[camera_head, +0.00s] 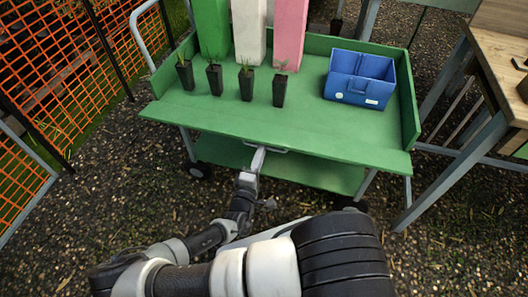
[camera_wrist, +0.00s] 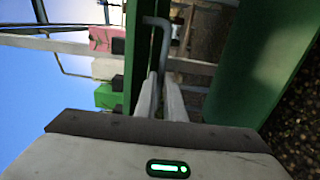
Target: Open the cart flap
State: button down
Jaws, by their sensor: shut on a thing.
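The green cart (camera_head: 185,120) stands ahead of me in the head view. Its flap (camera_head: 345,152) is the long green board along the near edge; it leans outward with no upright front wall showing, but its exact angle is hard to tell. A grey bar handle (camera_head: 280,151) sits at the middle of the flap's near edge. My gripper (camera_head: 259,155) reaches up to this handle and is shut on it. In the wrist view my gripper's two fingers (camera_wrist: 160,85) close together around the grey handle (camera_wrist: 158,21); the part between the fingertips is hidden.
Several black pots with seedlings (camera_head: 246,82) stand on the cart, with a blue crate (camera_head: 360,78) at right. Green, white and pink blocks (camera_head: 289,35) stand behind. A wooden table (camera_head: 500,65) is close on the right, an orange mesh fence (camera_head: 45,75) on the left. Gravel lies in front.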

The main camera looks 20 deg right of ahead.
jog(key=shift+r, duration=0.15)
jog(key=c, duration=1.8)
grip_release()
jog(key=shift+c, duration=0.2)
jog(key=p+v, duration=0.1)
jog(key=v, duration=1.6)
jog(key=shift+a, duration=0.15)
jog(key=shift+a, duration=0.1)
